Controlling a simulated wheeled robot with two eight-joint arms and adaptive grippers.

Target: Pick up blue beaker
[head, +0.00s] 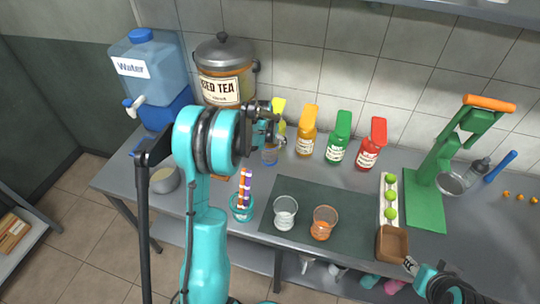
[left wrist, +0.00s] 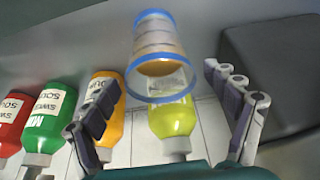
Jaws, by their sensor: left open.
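The blue beaker, clear with blue rims, stands upright on the counter in front of the yellow bottle. In the head view the blue beaker (head: 270,157) is partly hidden by my left gripper (head: 268,128), which is just above and beside it. In the left wrist view the blue beaker (left wrist: 158,52) appears between the spread fingers of my left gripper (left wrist: 160,95), with a gap on both sides. The left gripper is open and empty. My right gripper (head: 411,266) is at the lower right by the brown box; its finger opening is too small to tell.
Orange (head: 306,135), green (head: 338,142) and red (head: 370,148) bottles stand right of the beaker. A tea pot (head: 224,60) and water dispenser (head: 150,75) are behind left. Clear (head: 285,214) and orange (head: 323,224) beakers stand on the dark mat. A straw cup (head: 242,207) is in front.

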